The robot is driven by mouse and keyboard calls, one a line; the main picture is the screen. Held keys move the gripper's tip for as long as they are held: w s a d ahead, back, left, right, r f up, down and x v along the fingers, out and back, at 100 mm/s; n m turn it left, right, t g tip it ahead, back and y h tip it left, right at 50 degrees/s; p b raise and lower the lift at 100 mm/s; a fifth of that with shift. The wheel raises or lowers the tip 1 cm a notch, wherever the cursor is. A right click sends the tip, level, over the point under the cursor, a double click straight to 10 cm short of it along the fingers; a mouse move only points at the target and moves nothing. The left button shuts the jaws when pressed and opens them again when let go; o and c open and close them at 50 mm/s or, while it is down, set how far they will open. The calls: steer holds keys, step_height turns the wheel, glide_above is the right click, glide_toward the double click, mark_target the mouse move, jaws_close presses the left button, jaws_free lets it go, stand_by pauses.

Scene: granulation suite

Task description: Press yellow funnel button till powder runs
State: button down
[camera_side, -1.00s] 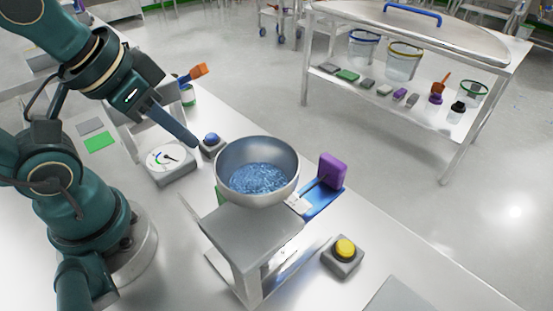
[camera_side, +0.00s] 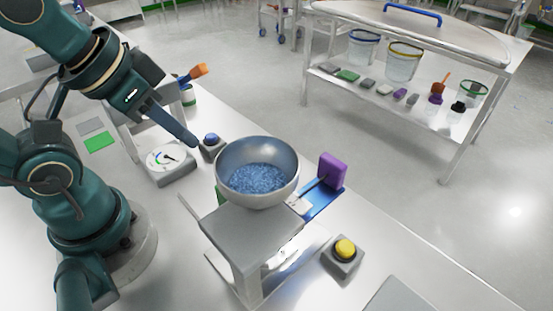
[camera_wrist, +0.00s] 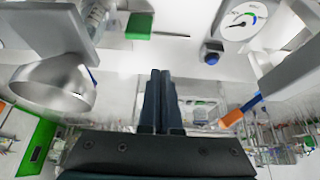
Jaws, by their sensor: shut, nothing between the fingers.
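The yellow button (camera_side: 345,249) sits on a grey box at the front right of the bench, beyond the metal stand, and is not made out in the wrist view. A metal bowl (camera_side: 228,196) on the stand holds blue granules (camera_side: 257,178); the bowl also shows in the wrist view (camera_wrist: 50,85). My gripper (camera_side: 194,143) is shut and empty, its tip close to the blue button (camera_side: 212,138), far from the yellow one. The shut fingers also show in the wrist view (camera_wrist: 160,74), apart from the blue button (camera_wrist: 211,56). No funnel is made out clearly.
A dial gauge (camera_side: 170,162) stands left of the blue button. A purple block (camera_side: 332,170) on a blue plate is right of the bowl. The stand (camera_side: 250,240) and bowl lie between my gripper and the yellow button. An orange-ended tool (camera_side: 192,74) is behind the arm.

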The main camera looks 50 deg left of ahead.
stand_by(0.4)
steer(key=w+d+r+m+t+y, duration=0.1)
steer(key=w+d+r, duration=0.2)
steer(key=w, duration=0.3)
steer(key=w+d+r+m+y, duration=0.1)
steer(key=w+d+r, duration=0.15)
steer(key=w, duration=0.25)
steer(key=d+m, duration=0.1)
steer(key=d, duration=0.2)
steer(key=w+d+f+m, duration=0.1)
steer(key=d, duration=0.3)
steer(key=w+d+f+m+t, duration=0.1)
steer(key=d, duration=0.2)
steer(key=shift+w+d+f+h, duration=0.15)
steer(key=shift+d+f+h, duration=0.1)
steer(key=shift+d+h, duration=0.1)
steer(key=s+d+f+m, duration=0.2)
steer(key=s+d+f, duration=0.1)
steer(key=d, duration=0.3)
steer(key=shift+s+f+m, duration=0.2)
steer(key=shift+f+m, duration=0.2)
steer(key=shift+f, duration=0.05)
